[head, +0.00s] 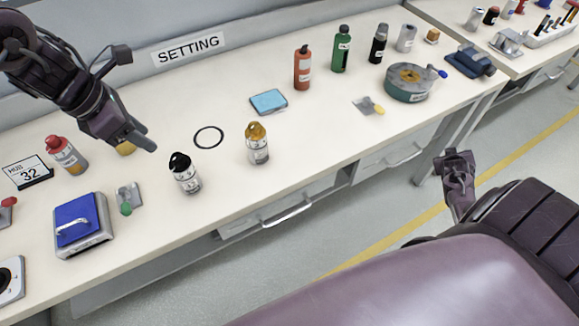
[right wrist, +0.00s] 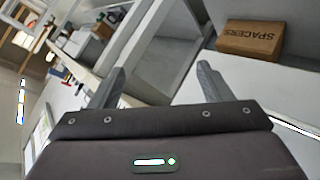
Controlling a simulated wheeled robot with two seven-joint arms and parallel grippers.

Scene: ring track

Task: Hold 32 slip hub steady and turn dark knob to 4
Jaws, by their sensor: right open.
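A placard reading HUB 32 (head: 27,172) stands at the left of the bench. At the lower left edge, a pale plate with a dark round knob (head: 6,277) is cut off by the frame; its setting is too small to read. I cannot tell which part is the slip hub. My left gripper (head: 142,142) is above the bench, by a yellow object (head: 125,149) that it partly hides; whether its jaws are open is unclear. My right gripper (head: 455,158) is off the bench, over the floor. In the right wrist view it is open and empty (right wrist: 160,85).
A dark-capped bottle (head: 184,173) and an amber bottle (head: 257,143) stand mid-bench. A SPACERS box (right wrist: 250,38) shows in the right wrist view.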

